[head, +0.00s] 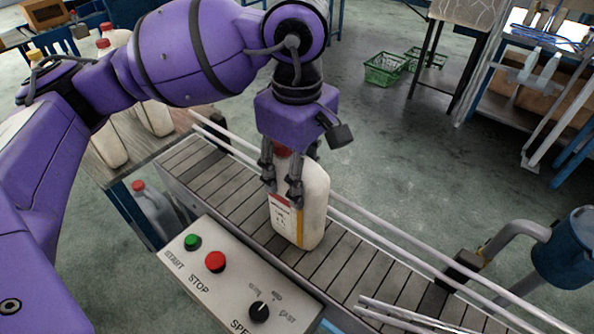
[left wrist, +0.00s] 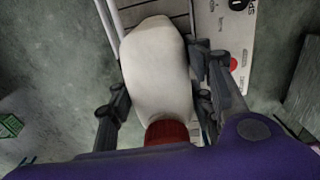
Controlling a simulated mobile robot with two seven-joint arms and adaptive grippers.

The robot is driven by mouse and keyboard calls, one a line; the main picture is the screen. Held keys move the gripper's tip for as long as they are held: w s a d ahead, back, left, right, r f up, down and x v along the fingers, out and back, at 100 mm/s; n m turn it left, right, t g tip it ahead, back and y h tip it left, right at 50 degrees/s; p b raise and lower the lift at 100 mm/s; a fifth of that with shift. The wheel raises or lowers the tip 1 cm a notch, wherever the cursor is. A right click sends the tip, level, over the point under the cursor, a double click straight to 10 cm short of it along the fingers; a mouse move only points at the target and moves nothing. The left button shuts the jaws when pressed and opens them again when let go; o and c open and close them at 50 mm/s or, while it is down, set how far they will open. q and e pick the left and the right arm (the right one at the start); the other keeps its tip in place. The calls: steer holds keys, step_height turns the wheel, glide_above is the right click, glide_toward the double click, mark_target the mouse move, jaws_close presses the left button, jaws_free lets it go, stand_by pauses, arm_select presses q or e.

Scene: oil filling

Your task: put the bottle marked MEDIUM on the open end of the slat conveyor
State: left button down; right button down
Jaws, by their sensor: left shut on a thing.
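My left gripper (head: 287,178) is shut around the upper part of a white bottle (head: 314,205) with a red cap. The bottle stands upright on, or just over, the slat conveyor (head: 225,190); I cannot tell whether its base touches. Its label is too small to read. In the left wrist view the bottle (left wrist: 157,70) lies between the two fingers, with its red cap (left wrist: 166,131) close to the palm. My right gripper is not in view.
A control panel (head: 235,268) with a green button, a red button and a speed knob stands along the conveyor's near side. Metal rails (head: 400,256) run along the far side. Other white bottles (head: 108,147) stand at the left. A blue drum (head: 568,250) is at the right.

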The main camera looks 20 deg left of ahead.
arm_select(q)
steer(key=shift+r, duration=0.1)
steer(key=c, duration=0.9)
jaws_free()
steer(key=shift+f, duration=0.2)
step_height(320, 180, up, 12)
steer(key=shift+r, duration=0.15)
